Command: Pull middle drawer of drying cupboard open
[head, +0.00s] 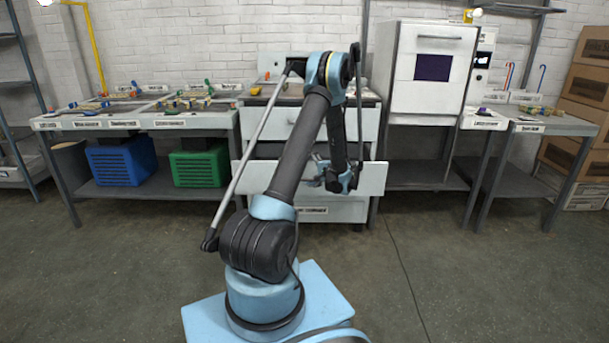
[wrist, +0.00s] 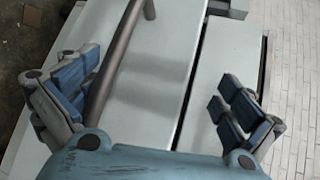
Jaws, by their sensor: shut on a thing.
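The drying cupboard (head: 270,92) stands against the back wall, with pale drawer fronts. Its middle drawer (head: 262,176) stands out from the body, its front ahead of the drawers above and below. My gripper (head: 335,182) is at the right half of that front, partly hidden by my own arm. In the wrist view my gripper (wrist: 150,100) has one finger at each side of the picture, with the pale drawer front (wrist: 145,75) between and below them. A grey handle bar (wrist: 118,55) runs beside the left finger. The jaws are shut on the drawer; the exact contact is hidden.
A bench (head: 140,122) with a blue crate (head: 122,165) and a green crate (head: 200,165) below stands left. A white cabinet (head: 432,70) and a small table (head: 545,125) stand right. The floor (head: 460,275) in front is clear.

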